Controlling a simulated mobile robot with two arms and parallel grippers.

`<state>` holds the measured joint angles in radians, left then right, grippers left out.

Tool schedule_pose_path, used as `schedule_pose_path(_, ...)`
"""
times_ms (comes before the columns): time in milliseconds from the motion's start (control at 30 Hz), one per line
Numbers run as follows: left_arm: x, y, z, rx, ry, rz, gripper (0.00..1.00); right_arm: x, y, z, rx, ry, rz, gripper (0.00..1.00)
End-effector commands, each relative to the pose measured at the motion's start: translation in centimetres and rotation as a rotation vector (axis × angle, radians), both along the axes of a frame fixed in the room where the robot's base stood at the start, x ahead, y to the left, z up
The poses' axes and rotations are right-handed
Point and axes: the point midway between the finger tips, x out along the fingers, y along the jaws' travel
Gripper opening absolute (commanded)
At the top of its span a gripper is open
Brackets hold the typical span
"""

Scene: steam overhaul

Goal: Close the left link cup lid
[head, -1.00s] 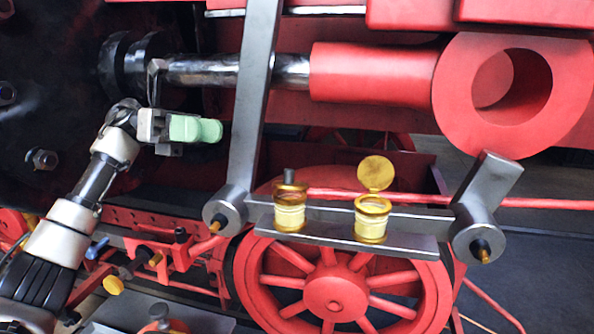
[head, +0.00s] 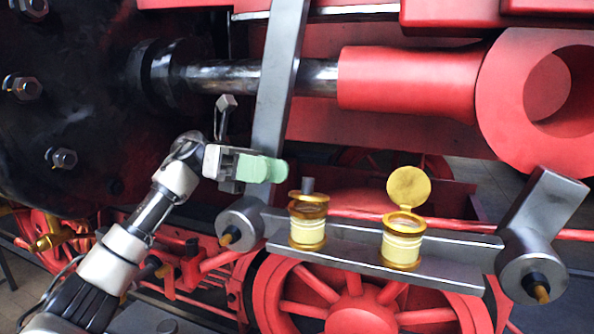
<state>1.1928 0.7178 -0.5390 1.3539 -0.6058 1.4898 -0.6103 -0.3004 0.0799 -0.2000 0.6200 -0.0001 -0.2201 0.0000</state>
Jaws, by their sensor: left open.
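The left link cup (head: 307,231) is a brass cup with a pale yellow band. Its brass lid (head: 309,196) shows as a thin, nearly edge-on disc over the cup's mouth, with a dark gap under its front. A small grey knob or post stands at the lid. The right link cup (head: 402,247) has its round lid (head: 409,187) standing upright, open. My left gripper (head: 268,169), with green finger pads, is open and empty. It is above and to the left of the left cup, apart from its lid. My right gripper is not in view.
Both cups stand on a grey steel link bar (head: 460,265) with round bosses at its ends. A grey upright bar (head: 279,80) rises close behind the left gripper. A red spoked wheel (head: 355,312) lies below, and a red rod (head: 410,75) above.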

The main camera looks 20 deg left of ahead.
Motion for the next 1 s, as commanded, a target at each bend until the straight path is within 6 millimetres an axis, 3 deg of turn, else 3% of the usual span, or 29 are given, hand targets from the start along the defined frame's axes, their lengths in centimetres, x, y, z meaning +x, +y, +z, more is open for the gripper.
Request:
schedule_pose_path(100, -0.5, -2.3, 0.2, 0.002, 0.002, -0.004, 0.44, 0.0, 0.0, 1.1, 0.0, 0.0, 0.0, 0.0)
schedule_pose_path(300, -0.9, -4.6, 0.1, 0.002, 0.002, -0.002, 0.44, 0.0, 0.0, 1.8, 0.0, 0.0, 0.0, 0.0)
schedule_pose_path(667, -1.0, -5.3, -0.1, 0.0, 0.002, 0.0, 0.44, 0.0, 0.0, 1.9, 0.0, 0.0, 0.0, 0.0)
schedule_pose_path(1000, -1.0, -5.3, -0.1, 0.0, 0.002, 0.0, 0.0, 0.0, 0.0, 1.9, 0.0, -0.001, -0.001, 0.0)
